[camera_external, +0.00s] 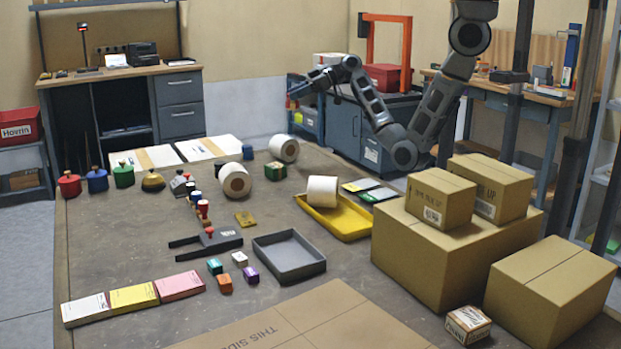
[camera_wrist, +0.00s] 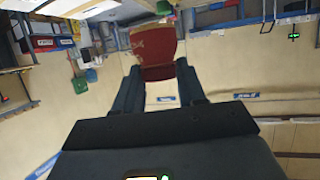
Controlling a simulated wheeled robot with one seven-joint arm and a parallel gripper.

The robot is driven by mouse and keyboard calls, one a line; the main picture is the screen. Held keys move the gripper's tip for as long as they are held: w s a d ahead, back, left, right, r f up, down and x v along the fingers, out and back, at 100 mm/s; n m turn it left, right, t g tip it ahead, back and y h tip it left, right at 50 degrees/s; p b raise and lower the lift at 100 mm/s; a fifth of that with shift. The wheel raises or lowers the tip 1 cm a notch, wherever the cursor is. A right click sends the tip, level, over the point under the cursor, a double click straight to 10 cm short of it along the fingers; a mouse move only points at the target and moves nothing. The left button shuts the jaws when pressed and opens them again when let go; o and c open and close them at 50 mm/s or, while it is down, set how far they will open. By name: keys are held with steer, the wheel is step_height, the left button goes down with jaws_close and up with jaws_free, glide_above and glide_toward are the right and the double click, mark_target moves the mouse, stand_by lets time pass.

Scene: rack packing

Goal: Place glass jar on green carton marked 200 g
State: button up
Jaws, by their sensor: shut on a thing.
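My gripper (camera_wrist: 158,82) is shut on a dark red thing (camera_wrist: 158,52) in the wrist view, with a finger on each side of it. I cannot tell whether this is the glass jar. In the external view my gripper (camera_external: 299,89) is raised beyond the table's far edge, and what it holds is too small to make out. A small green carton (camera_external: 275,177) stands on the table near the far edge, between white rolls. Its marking is too small to read. I see no other thing that is clearly a glass jar.
White rolls (camera_external: 234,181) stand and lie around the green carton. A yellow tray (camera_external: 345,222) with a roll is to its right. Brown boxes (camera_external: 445,250) are stacked at the right. A grey tray (camera_external: 289,256) lies mid-table. Several knobbed pots (camera_external: 97,180) line the left.

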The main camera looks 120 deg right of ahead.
mark_target(297, 107)
step_height(297, 107, down, 5)
steer(key=shift+a+r, duration=0.15)
steer(key=w+a+f, duration=0.2)
steer(key=w, duration=0.1)
steer(key=w+a+f, duration=0.2)
steer(key=w+f, duration=0.1)
steer(key=w+a+f, duration=0.2)
steer(key=w, duration=0.1)
steer(key=shift+w+f+p, duration=0.2)
steer(key=shift+w+p, duration=0.15)
steer(key=shift+w, duration=0.05)
steer(key=shift+f, duration=1.9)
steer(key=shift+f, duration=0.15)
steer(key=o, duration=1.1)
